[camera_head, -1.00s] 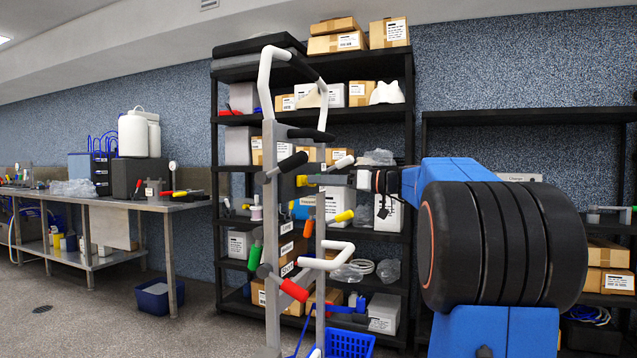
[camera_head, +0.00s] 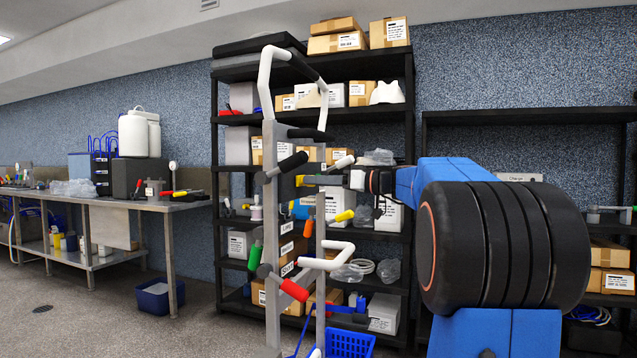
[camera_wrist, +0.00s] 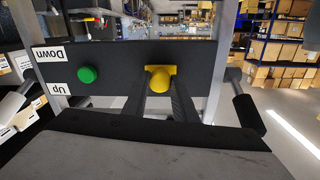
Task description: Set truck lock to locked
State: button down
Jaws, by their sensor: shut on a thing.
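The truck is a grey upright frame (camera_head: 272,215) with white bent handles and several coloured grips, in front of the black shelving. In the wrist view its dark panel (camera_wrist: 115,68) carries a green knob (camera_wrist: 87,74) on the left and a yellow knob (camera_wrist: 160,77) at the middle. My gripper (camera_wrist: 161,88) is shut on the yellow knob, with a finger on each side of it. In the head view my gripper (camera_head: 306,180) reaches left into the frame. No lock label is readable, so I cannot tell the lock's setting.
"Down" and "Up" labels (camera_wrist: 52,70) sit at the panel's left end. A black grip (camera_wrist: 249,111) is close on the right in the wrist view. Black shelving (camera_head: 408,130) with boxes stands behind, and a blue basket (camera_head: 350,343) is low beside the frame.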

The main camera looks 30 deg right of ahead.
jog(key=shift+s+a, duration=0.55)
jog(key=shift+a, duration=0.2)
jog(key=shift+s+a, duration=0.55)
jog(key=shift+a, duration=0.15)
jog(key=c, duration=1.4)
grip_release()
jog(key=shift+s, duration=0.1)
jog(key=v, duration=1.7)
jog(key=shift+s, duration=0.1)
